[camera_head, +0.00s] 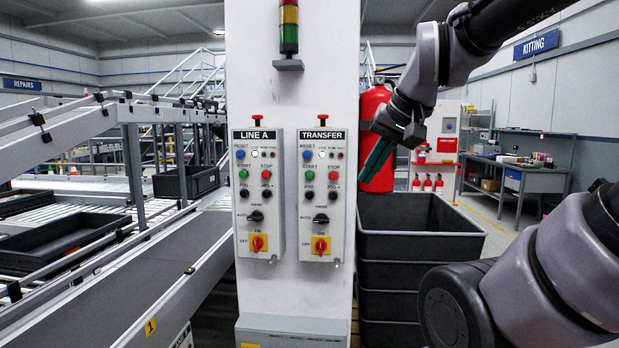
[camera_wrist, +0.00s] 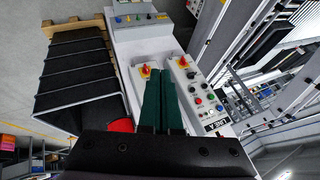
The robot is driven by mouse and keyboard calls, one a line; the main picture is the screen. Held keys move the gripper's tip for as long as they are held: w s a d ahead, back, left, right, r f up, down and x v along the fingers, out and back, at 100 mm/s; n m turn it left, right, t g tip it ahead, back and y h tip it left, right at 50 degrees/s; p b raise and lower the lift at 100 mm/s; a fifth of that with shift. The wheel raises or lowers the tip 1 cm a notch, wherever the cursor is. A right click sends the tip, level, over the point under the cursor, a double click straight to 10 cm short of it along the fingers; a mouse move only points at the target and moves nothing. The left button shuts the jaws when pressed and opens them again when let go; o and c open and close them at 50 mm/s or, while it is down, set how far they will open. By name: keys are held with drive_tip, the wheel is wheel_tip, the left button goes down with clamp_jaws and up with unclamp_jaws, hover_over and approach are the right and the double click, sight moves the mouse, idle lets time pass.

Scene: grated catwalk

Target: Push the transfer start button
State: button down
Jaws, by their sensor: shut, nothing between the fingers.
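The TRANSFER panel (camera_head: 321,225) is the right one of two grey button boxes on a white column. Its green start button (camera_head: 309,176) sits under the word START, left of the red stop button (camera_head: 333,176). My gripper (camera_head: 369,180) is to the right of this panel, apart from it in the picture, with its green fingers pointing down and left. The fingers (camera_wrist: 163,70) are closed together with nothing between them. In the wrist view they cover most of the TRANSFER panel; its red rotary switch (camera_wrist: 146,71) shows beside them, and the start button is hidden.
The similar LINE A panel (camera_head: 259,225) is left of the TRANSFER panel. A red fire extinguisher (camera_head: 374,105) stands behind my gripper. Stacked black crates (camera_head: 420,246) are right of the column. A signal light (camera_head: 289,28) is above, and a conveyor (camera_head: 170,290) runs at left.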

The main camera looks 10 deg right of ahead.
sight(312, 178)
drive_tip(key=w+a+f+m+y, duration=0.1)
drive_tip(key=w+a+m+y, duration=0.5)
drive_tip(key=w+a+y, duration=0.65)
drive_tip(key=w+d+f+m+t+h, duration=0.2)
drive_tip(key=w+f+m+t, duration=0.1)
drive_tip(key=w, duration=0.4)
drive_tip(key=w+d+f+m+t+h, duration=0.2)
drive_tip(key=w+d+m, duration=0.1)
drive_tip(key=w, duration=0.4)
drive_tip(key=w+d+f+m+t+h, duration=0.3)
drive_tip(key=w+m, duration=0.1)
drive_tip(key=w, duration=0.3)
drive_tip(key=shift+f+t, duration=0.3)
drive_tip(key=shift+f, duration=0.05)
drive_tip(key=shift+w, duration=0.1)
drive_tip(key=shift+w+d, duration=0.45)
drive_tip(key=shift+w, duration=0.95)
drive_tip(key=shift+w+d, duration=0.45)
drive_tip(key=shift+w, duration=0.9)
drive_tip(key=shift+w+d, duration=0.45)
drive_tip(key=shift+w, duration=0.95)
drive_tip(key=shift+w, duration=0.1)
drive_tip(key=shift+w+d, duration=0.15)
drive_tip(key=shift+w, duration=0.15)
